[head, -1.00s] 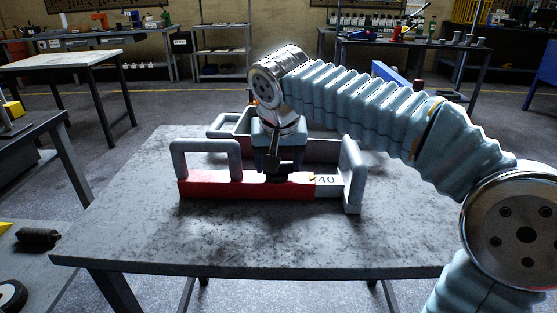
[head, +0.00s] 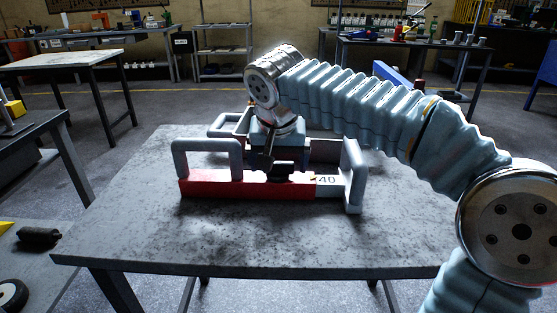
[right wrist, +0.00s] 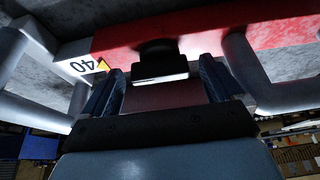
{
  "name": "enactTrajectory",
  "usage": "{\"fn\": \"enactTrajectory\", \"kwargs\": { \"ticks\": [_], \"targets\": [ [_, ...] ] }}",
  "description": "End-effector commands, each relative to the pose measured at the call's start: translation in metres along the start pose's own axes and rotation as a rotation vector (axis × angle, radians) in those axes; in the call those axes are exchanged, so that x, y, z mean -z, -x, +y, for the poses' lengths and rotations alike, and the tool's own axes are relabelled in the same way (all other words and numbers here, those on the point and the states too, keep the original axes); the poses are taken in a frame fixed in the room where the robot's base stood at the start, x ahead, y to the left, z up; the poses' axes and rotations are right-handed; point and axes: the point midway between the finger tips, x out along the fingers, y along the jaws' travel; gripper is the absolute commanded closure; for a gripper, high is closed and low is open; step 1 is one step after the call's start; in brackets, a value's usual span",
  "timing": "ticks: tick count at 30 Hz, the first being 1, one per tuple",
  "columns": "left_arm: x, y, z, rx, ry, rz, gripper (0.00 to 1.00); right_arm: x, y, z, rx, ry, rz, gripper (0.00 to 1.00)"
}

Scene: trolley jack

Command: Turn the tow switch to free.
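A frame with a red front bar (head: 215,187) and grey loop handles stands on the grey table (head: 130,235). A black knob (head: 290,173), which looks like the tow switch, sits on top of the bar. It also shows in the right wrist view (right wrist: 155,50), with a pale strip along its near edge. My right gripper (head: 269,160) is over the bar, close to the knob. In the right wrist view its two blue fingers (right wrist: 160,82) are apart, on either side of the knob, with visible gaps. My left gripper is out of view.
A white plate marked "40" (head: 327,181) with a small orange mark is at the bar's right end. Grey handles rise at left (head: 205,146) and right (head: 351,165), flanking my gripper. The table front is clear.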

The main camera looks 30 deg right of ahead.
Motion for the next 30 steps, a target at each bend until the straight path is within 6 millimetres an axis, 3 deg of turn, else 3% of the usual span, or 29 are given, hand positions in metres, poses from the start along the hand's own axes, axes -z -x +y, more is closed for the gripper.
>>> {"fn": "enactTrajectory", "kwargs": {
  "ticks": [6, 10, 24, 30],
  "targets": [
    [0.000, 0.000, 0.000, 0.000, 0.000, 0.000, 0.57, 0.000, 0.001, 0.000, 0.000, 0.000, 0.000, 0.06],
    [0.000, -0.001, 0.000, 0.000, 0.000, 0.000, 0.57, 0.000, 0.011, -0.001, 0.001, 0.001, 0.002, 0.06],
    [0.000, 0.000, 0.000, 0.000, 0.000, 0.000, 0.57, 0.000, 0.116, -0.001, 0.003, 0.001, 0.001, 0.06],
    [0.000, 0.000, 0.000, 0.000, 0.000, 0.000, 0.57, 0.000, 0.136, -0.001, 0.002, 0.001, 0.001, 0.06]
  ]
}}
